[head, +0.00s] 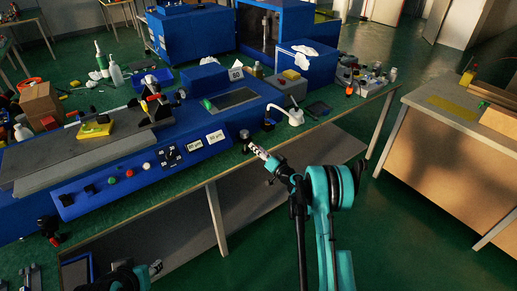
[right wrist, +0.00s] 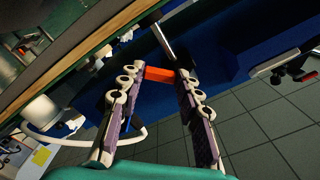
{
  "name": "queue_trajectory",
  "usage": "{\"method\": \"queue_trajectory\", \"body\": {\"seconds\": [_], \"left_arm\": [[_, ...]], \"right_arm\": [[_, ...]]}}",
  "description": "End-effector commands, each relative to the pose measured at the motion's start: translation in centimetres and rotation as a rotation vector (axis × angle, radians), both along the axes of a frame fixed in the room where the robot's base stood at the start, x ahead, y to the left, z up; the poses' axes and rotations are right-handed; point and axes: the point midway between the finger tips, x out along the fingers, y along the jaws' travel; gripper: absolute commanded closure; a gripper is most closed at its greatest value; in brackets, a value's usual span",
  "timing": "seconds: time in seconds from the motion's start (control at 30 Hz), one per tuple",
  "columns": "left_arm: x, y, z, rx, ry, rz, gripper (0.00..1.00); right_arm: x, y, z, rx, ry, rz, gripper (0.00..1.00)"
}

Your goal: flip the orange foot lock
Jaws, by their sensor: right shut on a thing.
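The orange foot lock (right wrist: 160,74) is a small orange block between the fingertips of my right gripper in the right wrist view. My right gripper (right wrist: 157,78) is shut on it, with one finger on either side. A grey rod (right wrist: 163,42) lies just beyond the lock. In the head view my right gripper (head: 259,152) is at the front edge of the bench, and the lock cannot be made out there. My left gripper (head: 154,268) shows only in part at the bottom left of the head view; its opening cannot be judged.
The blue press machine (head: 190,150) with knobs and displays fills the left of the bench. A white curved device (head: 292,113) stands behind my right gripper. A wooden cabinet (head: 440,165) stands at the right. Green floor (head: 400,225) lies clear between bench and cabinet.

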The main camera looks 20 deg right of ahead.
Motion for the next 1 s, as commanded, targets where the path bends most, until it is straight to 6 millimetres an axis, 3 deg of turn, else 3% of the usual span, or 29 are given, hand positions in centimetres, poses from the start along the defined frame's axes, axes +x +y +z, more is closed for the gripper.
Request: {"method": "queue_trajectory", "body": {"seconds": [0.6, 1.0], "left_arm": [[0.0, 0.0, 0.0, 0.000, 0.000, 0.000, 0.58], [0.0, 0.0, 0.0, 0.000, 0.000, 0.000, 0.58]], "right_arm": [[-0.4, 1.2, -0.8, 0.529, 0.192, -0.001, 0.95], [-0.6, 1.7, -0.8, 0.736, 0.268, -0.001, 0.95]]}}
